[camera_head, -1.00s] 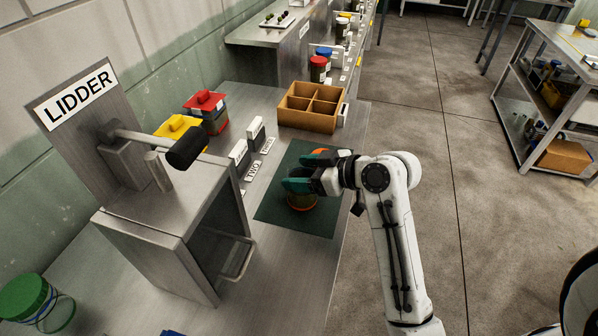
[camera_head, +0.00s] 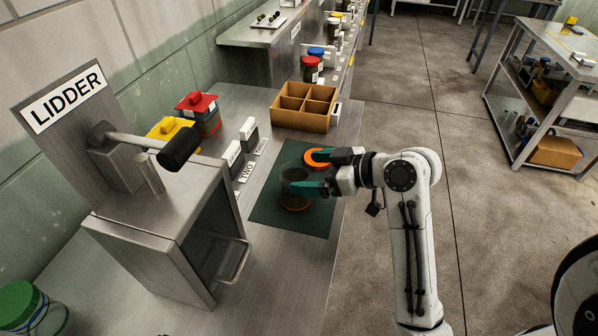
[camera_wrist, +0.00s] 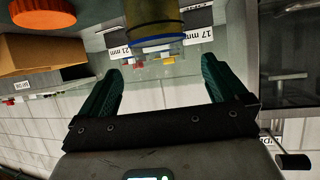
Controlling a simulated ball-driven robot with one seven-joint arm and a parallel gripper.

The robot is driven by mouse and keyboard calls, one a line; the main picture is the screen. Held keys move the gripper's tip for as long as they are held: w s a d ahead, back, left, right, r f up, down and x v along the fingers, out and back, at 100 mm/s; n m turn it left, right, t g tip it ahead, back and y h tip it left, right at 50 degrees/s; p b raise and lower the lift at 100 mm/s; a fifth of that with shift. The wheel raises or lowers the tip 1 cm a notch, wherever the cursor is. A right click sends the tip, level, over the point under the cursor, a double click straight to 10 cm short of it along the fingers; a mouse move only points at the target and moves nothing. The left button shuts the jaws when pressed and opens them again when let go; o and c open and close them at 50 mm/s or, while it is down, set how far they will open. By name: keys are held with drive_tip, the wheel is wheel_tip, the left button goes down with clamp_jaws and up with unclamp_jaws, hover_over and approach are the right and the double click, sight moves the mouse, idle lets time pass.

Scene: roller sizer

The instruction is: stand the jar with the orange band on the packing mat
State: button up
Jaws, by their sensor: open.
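The jar with the orange band (camera_head: 295,206) stands upright on the dark green packing mat (camera_head: 272,214). It is clear glass with dark contents and the orange band low down; no lid shows on it. My gripper (camera_head: 318,172) is open and empty, on the jar's right side; the near finger overlaps the jar in the head view. Both spread fingers show in the wrist view (camera_wrist: 160,78). A round orange lid (camera_head: 315,157) lies on the mat behind the jar.
The lidder (camera_head: 150,215) stands left of the mat. A green-lidded jar (camera_head: 20,305) is at the lower left. Open floor lies to the right.

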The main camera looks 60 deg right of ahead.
drive_tip(key=a+p+v, duration=0.1)
drive_tip(key=v, duration=0.6)
drive_tip(key=shift+s+d+p, duration=0.25)
drive_tip(key=shift+d+p, duration=0.05)
drive_tip(key=shift+d, duration=0.15)
